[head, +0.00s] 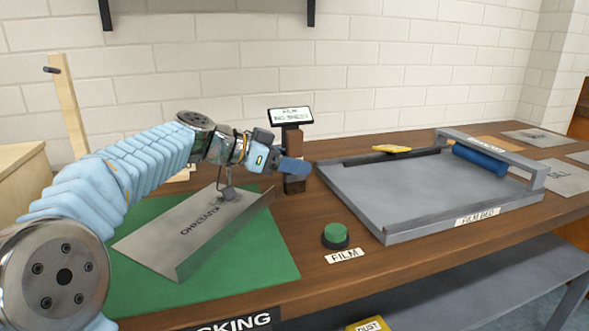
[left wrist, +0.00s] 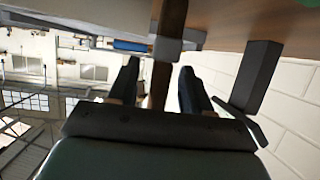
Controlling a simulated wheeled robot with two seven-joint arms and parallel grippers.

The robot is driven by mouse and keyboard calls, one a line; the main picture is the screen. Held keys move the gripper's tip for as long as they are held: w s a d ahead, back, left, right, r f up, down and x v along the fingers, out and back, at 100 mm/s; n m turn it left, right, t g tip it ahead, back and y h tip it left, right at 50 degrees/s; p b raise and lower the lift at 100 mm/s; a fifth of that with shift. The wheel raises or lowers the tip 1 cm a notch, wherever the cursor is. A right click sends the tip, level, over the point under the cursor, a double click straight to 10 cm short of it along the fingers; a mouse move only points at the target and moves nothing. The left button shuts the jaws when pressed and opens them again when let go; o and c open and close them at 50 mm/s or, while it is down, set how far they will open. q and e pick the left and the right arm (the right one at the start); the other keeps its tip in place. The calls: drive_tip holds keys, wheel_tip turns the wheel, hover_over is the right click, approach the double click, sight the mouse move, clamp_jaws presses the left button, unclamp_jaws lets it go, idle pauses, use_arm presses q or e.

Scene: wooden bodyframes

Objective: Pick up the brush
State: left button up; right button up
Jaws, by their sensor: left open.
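A brown upright wooden piece, which looks like the brush (head: 294,186), stands on the table in front of the small display, left of the grey film bed. In the left wrist view the wooden shaft (left wrist: 160,84) shows between the two open fingers, with a gap visible on each side. I cannot tell if either finger touches it. My right gripper is not in view.
The film display (head: 291,115) stands close behind the gripper. The film bed (head: 400,205) carries a yellow-topped tool (head: 392,149) and a blue roller (head: 480,160). A green button (head: 335,234) is in front. A bent metal sheet (head: 180,240) lies on the green mat (head: 250,275).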

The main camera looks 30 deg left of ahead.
use_arm(q)
drive_tip(key=shift+x, duration=1.25)
clamp_jaws()
